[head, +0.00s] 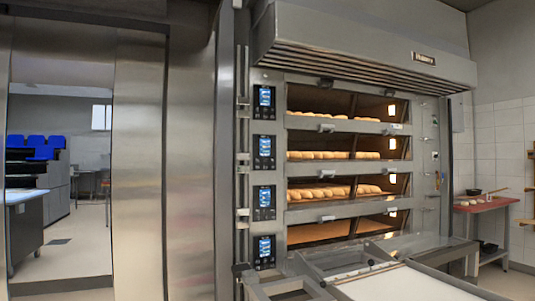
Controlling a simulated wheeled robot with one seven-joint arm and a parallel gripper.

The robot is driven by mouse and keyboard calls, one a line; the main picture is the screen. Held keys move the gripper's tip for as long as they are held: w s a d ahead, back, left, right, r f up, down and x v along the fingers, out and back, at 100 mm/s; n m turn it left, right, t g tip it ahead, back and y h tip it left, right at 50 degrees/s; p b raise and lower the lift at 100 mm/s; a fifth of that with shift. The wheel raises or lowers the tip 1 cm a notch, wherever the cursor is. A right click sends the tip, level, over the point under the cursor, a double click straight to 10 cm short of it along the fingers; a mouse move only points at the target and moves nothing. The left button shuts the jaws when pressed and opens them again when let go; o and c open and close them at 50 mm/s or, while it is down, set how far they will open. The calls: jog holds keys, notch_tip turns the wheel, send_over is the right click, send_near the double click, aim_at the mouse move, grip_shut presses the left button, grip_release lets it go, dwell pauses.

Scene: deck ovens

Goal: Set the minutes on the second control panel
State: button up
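The deck oven (340,126) stands in the middle of the head view, with a column of control panels along its left side. The top panel (264,101) has a lit blue screen. The panel second from the top (264,153) looks the same, with a lit blue screen in a black frame. The third panel (264,202) and the bottom panel (264,251) are below it. The digits on the screens are too small to read. My gripper is not in view.
Loaves (330,156) lie in the upper three decks; the bottom deck (320,233) looks empty. A loader with a pale belt (405,284) juts out at the front. A red-topped table (485,203) stands at right. Steel doors (140,160) and an opening are at left.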

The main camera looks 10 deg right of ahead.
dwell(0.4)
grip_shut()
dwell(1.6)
